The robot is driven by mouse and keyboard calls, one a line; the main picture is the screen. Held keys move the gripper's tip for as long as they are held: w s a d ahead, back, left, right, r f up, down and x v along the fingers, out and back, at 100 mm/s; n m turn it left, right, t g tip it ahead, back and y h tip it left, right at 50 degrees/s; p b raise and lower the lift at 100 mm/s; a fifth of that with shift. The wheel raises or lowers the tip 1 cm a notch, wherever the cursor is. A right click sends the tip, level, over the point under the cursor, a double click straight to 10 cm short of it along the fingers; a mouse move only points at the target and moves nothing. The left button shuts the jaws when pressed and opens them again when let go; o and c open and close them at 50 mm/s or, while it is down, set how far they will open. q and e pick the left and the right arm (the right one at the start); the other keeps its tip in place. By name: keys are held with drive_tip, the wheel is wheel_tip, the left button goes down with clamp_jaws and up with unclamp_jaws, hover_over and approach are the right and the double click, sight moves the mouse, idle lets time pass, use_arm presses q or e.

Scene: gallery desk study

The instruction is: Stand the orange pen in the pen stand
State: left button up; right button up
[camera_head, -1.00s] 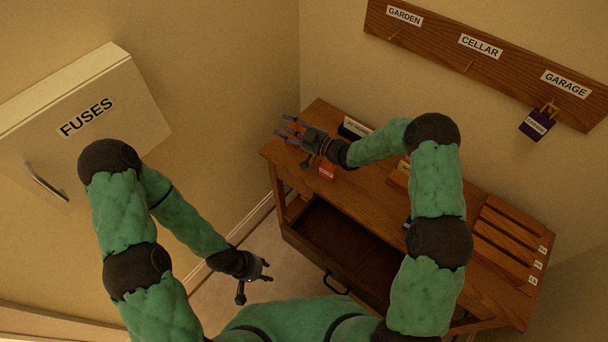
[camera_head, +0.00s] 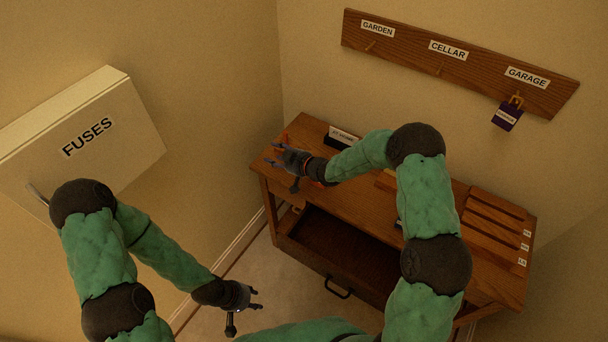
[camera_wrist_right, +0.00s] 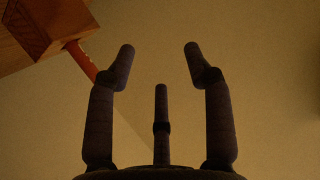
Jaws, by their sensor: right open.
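My right gripper (camera_head: 277,156) is open above the left end of the wooden desk (camera_head: 345,205). In the right wrist view its fingers (camera_wrist_right: 160,60) are spread with nothing between them. No pen stand is clearly seen. My left gripper (camera_head: 257,299) is open and empty, low in front of the desk.
A labelled dark block (camera_head: 343,138) stands at the desk's back. Slatted wooden trays (camera_head: 495,220) fill the right end. The drawer (camera_head: 330,250) below is open. A fuse box (camera_head: 85,125) hangs left; a key rack (camera_head: 460,65) with a purple tag (camera_head: 507,116) hangs behind.

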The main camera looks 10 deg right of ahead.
drive_tip(key=s+d+f+m+g+h, duration=0.2)
drive_tip(key=s+d+m+g+h, duration=0.2)
drive_tip(key=s+d+h, duration=0.3)
drive_tip(key=shift+s+d+f+m+g, duration=0.3)
drive_tip(key=shift+s+d+f+g, duration=0.15)
drive_tip(key=shift+g, duration=0.25)
idle(0.6)
